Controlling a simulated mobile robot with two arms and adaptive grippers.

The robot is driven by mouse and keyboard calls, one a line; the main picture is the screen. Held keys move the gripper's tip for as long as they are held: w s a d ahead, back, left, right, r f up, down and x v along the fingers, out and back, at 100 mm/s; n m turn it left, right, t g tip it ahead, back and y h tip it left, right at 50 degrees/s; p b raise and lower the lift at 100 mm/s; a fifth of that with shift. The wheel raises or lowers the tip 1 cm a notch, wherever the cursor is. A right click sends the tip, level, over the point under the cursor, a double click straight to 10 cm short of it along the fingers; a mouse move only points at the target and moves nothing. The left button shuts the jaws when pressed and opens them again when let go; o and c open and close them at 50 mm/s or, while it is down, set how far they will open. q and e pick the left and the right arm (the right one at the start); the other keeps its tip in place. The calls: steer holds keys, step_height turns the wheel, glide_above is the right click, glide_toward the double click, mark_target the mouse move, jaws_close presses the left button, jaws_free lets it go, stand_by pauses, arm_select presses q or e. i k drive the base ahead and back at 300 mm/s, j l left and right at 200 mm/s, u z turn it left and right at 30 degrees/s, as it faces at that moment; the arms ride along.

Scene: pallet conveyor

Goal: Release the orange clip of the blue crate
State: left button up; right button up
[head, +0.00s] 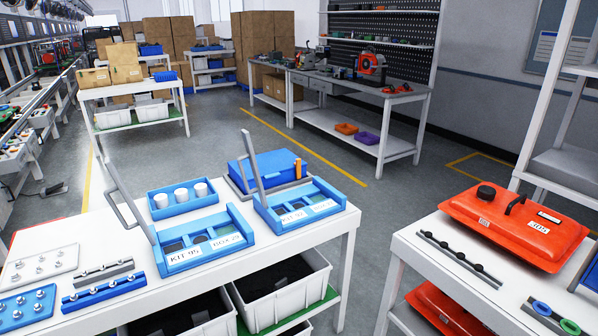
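The blue crate (262,167) stands at the back right of the white table, behind a blue kit tray. It looks closed, with a flat blue top and a grey bar around its lower front. The orange clip (298,168) is upright at the crate's right front corner. Whether it is latched I cannot tell. A raised grey handle partly covers the crate's front. Neither of my grippers is in view.
Two blue kit trays (205,243) (300,207) with raised grey handles stand in front of the crate. A blue tray (183,198) holds white cylinders. A red tank (514,228) lies on the right table. Grey floor separates the tables.

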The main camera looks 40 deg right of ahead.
mark_target(298, 163)
steer(key=i+l, duration=0.15)
steer(key=l, duration=0.2)
steer(key=i+l+u, duration=0.1)
steer(key=i+l, duration=0.25)
steer(key=l, duration=0.3)
steer(key=i+l+u, duration=0.1)
steer(key=l, duration=0.25)
steer(key=i+l, duration=0.2)
steer(key=l, duration=0.2)
steer(key=i+l+u, duration=0.1)
steer(key=l, duration=0.25)
steer(key=i, duration=0.05)
